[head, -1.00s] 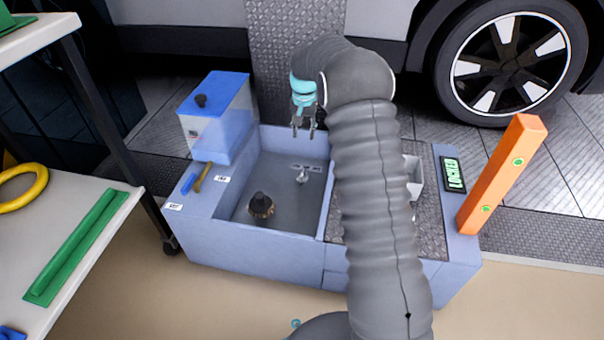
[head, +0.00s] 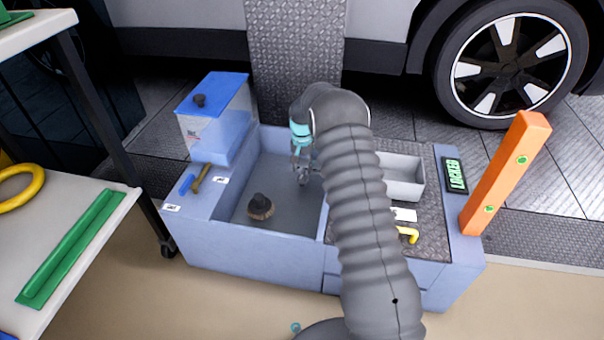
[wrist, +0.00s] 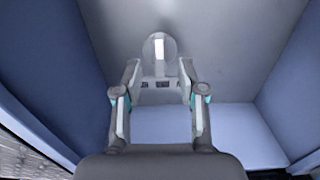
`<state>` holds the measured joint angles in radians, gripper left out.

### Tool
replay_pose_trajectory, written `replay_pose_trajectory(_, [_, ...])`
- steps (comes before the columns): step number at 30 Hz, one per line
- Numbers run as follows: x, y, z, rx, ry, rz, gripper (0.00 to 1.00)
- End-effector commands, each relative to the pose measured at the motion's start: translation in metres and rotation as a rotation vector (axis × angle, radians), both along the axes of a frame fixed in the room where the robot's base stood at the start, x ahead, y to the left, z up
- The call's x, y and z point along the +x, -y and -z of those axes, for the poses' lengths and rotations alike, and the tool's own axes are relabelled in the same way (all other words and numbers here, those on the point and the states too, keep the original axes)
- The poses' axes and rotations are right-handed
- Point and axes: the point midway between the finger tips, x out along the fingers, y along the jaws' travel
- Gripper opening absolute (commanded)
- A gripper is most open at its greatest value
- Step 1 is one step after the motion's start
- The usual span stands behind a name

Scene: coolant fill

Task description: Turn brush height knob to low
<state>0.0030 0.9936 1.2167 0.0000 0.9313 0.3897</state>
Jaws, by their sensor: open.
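The knob (wrist: 158,47) is a round grey disc with a pale bar standing nearly upright across it in the wrist view. Small dark labels (wrist: 156,84) sit below it, too small to read. My gripper (wrist: 160,68) is open, its two fingertips to either side of and just short of the knob, with nothing between them. I cannot tell whether they touch it. In the head view my gripper (head: 302,174) is low inside the grey basin (head: 285,212) and hides most or all of the knob.
A dark brush-like piece (head: 261,206) stands in the basin, left of my gripper. A blue-lidded tank (head: 214,115) rises behind left. The basin walls (wrist: 50,60) are close on both sides. A grey tray (head: 403,178), yellow handle (head: 408,234) and orange post (head: 505,175) are right.

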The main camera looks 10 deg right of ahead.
Motion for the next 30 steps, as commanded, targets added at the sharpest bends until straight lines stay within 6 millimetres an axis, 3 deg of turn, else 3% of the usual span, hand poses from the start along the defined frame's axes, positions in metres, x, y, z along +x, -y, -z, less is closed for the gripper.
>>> replay_pose_trajectory(7, [0.0, 0.0, 0.026, 0.0, 0.0, 0.0, 0.41])
replay_pose_trajectory(18, [0.0, 0.0, 0.03, 0.0, 0.0, 0.0, 0.41])
replay_pose_trajectory(23, [0.0, 0.0, 0.03, 0.0, 0.0, 0.0, 0.01])
replay_pose_trajectory(30, [0.0, 0.0, 0.03, 0.0, 0.0, -0.003, 0.0])
